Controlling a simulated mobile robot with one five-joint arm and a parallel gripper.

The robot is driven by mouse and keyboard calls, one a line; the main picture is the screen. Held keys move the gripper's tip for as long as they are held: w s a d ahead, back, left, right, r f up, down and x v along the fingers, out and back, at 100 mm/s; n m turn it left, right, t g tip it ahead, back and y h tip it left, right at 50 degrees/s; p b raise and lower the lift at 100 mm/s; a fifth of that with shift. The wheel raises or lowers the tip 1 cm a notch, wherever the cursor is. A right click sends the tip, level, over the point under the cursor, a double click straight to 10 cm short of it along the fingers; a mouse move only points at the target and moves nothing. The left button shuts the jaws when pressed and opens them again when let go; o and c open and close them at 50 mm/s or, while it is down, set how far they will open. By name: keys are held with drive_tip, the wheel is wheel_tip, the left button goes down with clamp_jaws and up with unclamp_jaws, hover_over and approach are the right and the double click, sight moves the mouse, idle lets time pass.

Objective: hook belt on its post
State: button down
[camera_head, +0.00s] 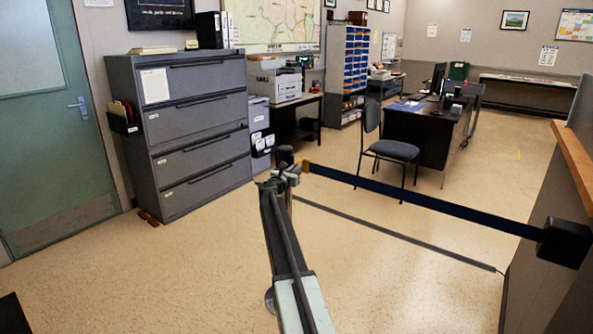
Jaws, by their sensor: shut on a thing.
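The dark blue belt (420,199) runs from a black wall box (565,242) at the right to my gripper. My gripper is shut on the belt's end, though the jaws are small and partly hidden. The post's dark top (285,153) shows right behind my gripper. My arm covers most of the post below. I cannot tell whether the belt end touches the post.
A grey filing cabinet (205,130) and a green door (55,110) stand at the left. A chair (388,148) and a dark desk (425,130) stand beyond the belt. A wood-topped counter (560,190) borders the right.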

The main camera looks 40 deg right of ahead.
drive_tip(key=shift+w+d, duration=0.2)
drive_tip(key=shift+w, duration=0.25)
drive_tip(key=c, duration=1.5)
unclamp_jaws()
drive_tip(key=shift+a, duration=0.1)
drive_tip(key=shift+w, duration=0.1)
